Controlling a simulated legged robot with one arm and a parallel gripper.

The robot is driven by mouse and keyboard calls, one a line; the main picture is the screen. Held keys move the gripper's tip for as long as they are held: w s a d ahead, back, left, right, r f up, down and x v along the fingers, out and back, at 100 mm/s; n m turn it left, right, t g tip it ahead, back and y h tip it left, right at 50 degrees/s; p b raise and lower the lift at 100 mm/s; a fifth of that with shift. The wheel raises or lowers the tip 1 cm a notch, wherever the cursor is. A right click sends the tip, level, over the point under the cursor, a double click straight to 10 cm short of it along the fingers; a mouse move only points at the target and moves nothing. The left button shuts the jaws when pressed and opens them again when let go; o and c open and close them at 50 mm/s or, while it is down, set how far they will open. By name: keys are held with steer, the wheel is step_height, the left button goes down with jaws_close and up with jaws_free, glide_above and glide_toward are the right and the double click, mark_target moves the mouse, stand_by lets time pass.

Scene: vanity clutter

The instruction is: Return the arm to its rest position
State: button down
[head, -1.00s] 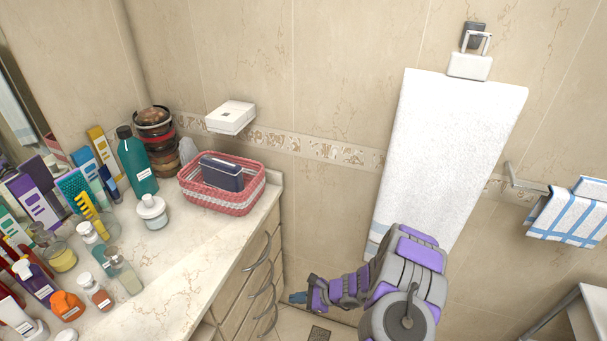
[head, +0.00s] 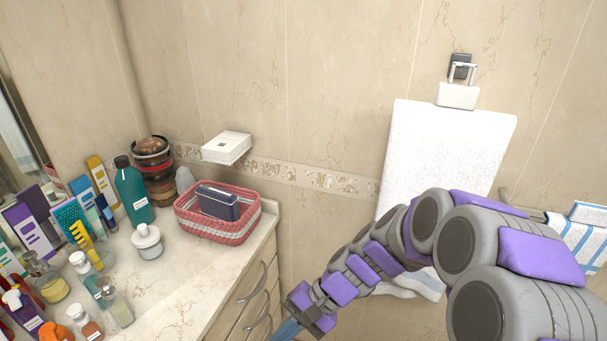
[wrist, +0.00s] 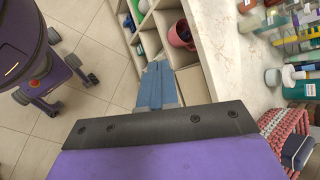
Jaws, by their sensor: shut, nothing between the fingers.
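My gripper (head: 287,331) is at the lower middle of the head view, beside the vanity's drawer front, with its tip cut off by the bottom edge. In the wrist view its blue fingers (wrist: 156,86) lie together, shut and empty, over the floor and an open shelf. My purple and grey arm reaches across the right half of the head view and covers part of the towel. The woven basket (head: 217,212) with a dark blue box (head: 218,202) in it stands at the counter's right end, apart from my gripper.
The vanity counter (head: 180,270) holds several bottles, jars and boxes on its left side. A white towel (head: 440,150) hangs on the wall at right. Drawer handles (head: 252,283) stick out near my gripper.

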steer(key=s+d+r+n+t+h, duration=0.1)
steer(key=s+d+r+n+h, duration=0.1)
steer(key=s+d, duration=0.7)
steer(key=s+d+r+n+h, duration=0.2)
steer(key=s+d+r+h, duration=0.2)
steer(key=s+d+h, duration=0.3)
steer(key=s+d, duration=0.2)
steer(key=s, duration=0.1)
steer(key=shift+d+r+t, duration=0.3)
steer(key=shift+d+t, duration=0.1)
steer(key=shift+a, duration=0.1)
